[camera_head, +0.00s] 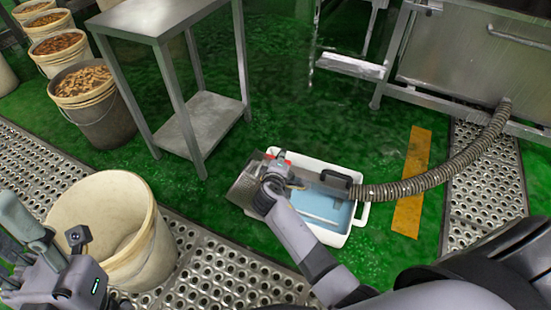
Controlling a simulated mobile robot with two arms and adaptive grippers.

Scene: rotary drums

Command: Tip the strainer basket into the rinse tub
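The rinse tub (345,238) is a white rectangular tub with pale blue water, on the green floor in the middle of the head view. The strainer basket (243,187), grey and perforated metal, is at the tub's left end and looks tilted, its side overlapping the rim. My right gripper (274,181) is at the basket's right side and seems shut on it; the fingertips are partly hidden. Red parts show just behind the gripper. My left gripper (52,268) is at the lower left, beside a large cream bucket (140,255); its finger opening is unclear.
A ribbed hose (440,172) runs from the steel machine (475,60) to the tub's right side. A steel stand (205,112) is behind the tub to the left. Several filled buckets (92,100) line the far left. Perforated walkway plates (225,275) lie in front.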

